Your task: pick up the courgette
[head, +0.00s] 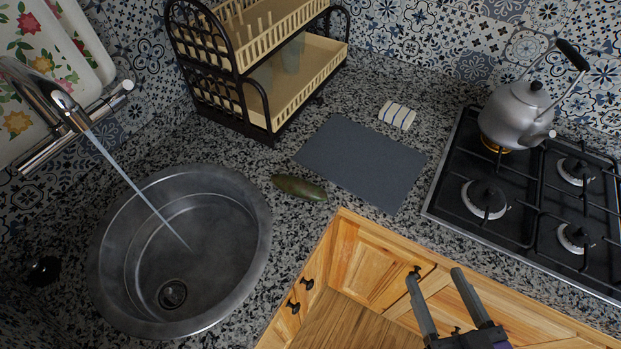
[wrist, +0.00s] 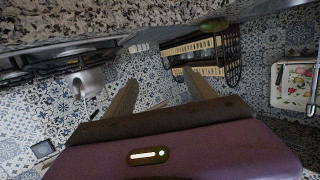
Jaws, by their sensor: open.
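The courgette (head: 299,188) is a dark green, elongated vegetable lying on the speckled stone worktop, between the round sink and the grey mat. It also shows small near the top of the wrist view (wrist: 213,25). My gripper (head: 445,285) is in front of the wooden cabinets at the lower right of the head view, to the right of the courgette and well apart from it. In the wrist view my gripper's two fingers (wrist: 160,92) are spread with nothing between them.
The round metal sink (head: 255,262) with running water is left of the courgette. A grey mat (head: 362,160) lies to its right, with a striped cloth (head: 397,115) behind. A dish rack (head: 215,95) stands at the back. A kettle (head: 516,113) sits on the gas hob (head: 535,200), over a lit burner.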

